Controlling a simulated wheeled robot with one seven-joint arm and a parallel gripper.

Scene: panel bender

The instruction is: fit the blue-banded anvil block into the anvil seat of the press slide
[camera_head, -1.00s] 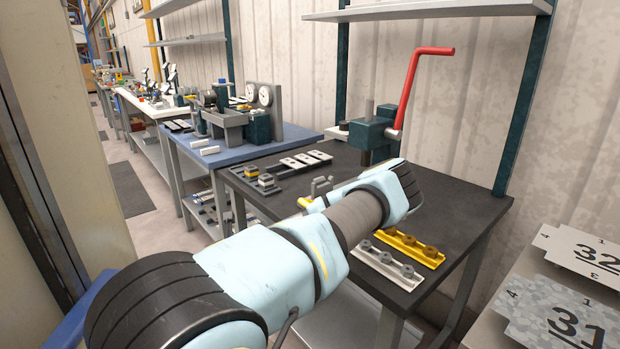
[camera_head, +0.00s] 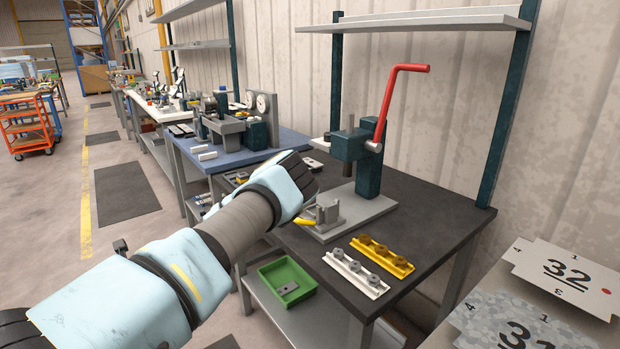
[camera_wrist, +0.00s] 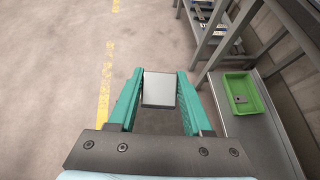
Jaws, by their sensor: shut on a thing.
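My gripper (camera_wrist: 159,78) has teal fingers and is shut on a plain grey block (camera_wrist: 159,90) in the wrist view. No blue band shows on the face I see. The block is in the air, with the floor behind it, to the left of the bench. In the head view my arm hides the gripper and block. The press (camera_head: 350,147) stands on the dark bench, with a teal body and a raised red lever (camera_head: 402,85). On its grey base (camera_head: 355,208) is a small upright grey bracket (camera_head: 328,212), partly behind my arm. I cannot make out the anvil seat.
A green tray (camera_head: 268,277) sits on the lower shelf and shows in the wrist view (camera_wrist: 240,92). Open floor lies left.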

